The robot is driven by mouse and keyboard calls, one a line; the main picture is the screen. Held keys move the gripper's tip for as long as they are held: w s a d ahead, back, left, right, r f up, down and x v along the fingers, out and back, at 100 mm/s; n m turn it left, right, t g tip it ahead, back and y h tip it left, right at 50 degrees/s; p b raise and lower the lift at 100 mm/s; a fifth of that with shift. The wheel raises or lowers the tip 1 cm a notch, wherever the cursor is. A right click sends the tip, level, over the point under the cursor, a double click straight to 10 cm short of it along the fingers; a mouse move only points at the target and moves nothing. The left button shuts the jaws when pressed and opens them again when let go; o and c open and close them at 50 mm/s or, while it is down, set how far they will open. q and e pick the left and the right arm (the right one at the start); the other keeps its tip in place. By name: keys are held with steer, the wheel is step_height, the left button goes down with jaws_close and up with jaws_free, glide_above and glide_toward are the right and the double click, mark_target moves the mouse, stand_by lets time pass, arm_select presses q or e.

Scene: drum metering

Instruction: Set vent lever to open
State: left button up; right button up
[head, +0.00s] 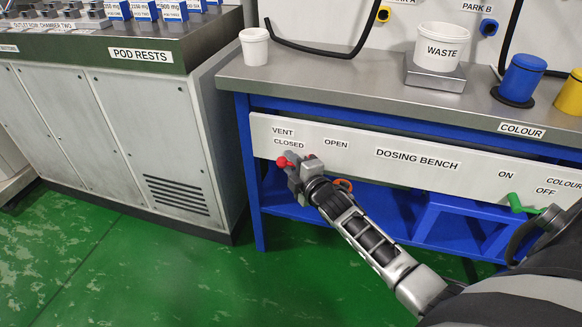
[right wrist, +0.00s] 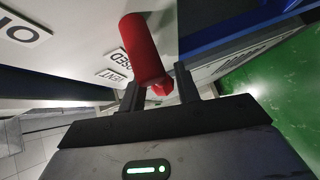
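The red vent lever (head: 284,162) is on the white front panel of the dosing bench, just below the CLOSED label (head: 289,144). The OPEN label (head: 335,144) is to its right. My right gripper (head: 297,168) is at the lever and partly hides its mount. In the right wrist view the red handle (right wrist: 143,48) reaches down to the two dark fingertips (right wrist: 157,88). The fingers are apart, with the handle's end between them. A gap shows beside the right finger; contact at the left finger is unclear. My left gripper is not in view.
A green lever (head: 520,205) sits on the panel's right, near ON and OFF. The bench top (head: 330,84) holds a white cup (head: 254,47), a WASTE tub (head: 441,46) and a blue container (head: 521,77). A grey cabinet (head: 120,140) stands left. Green floor is clear in front.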

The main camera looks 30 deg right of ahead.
steer(key=shift+w, duration=0.25)
jaws_close()
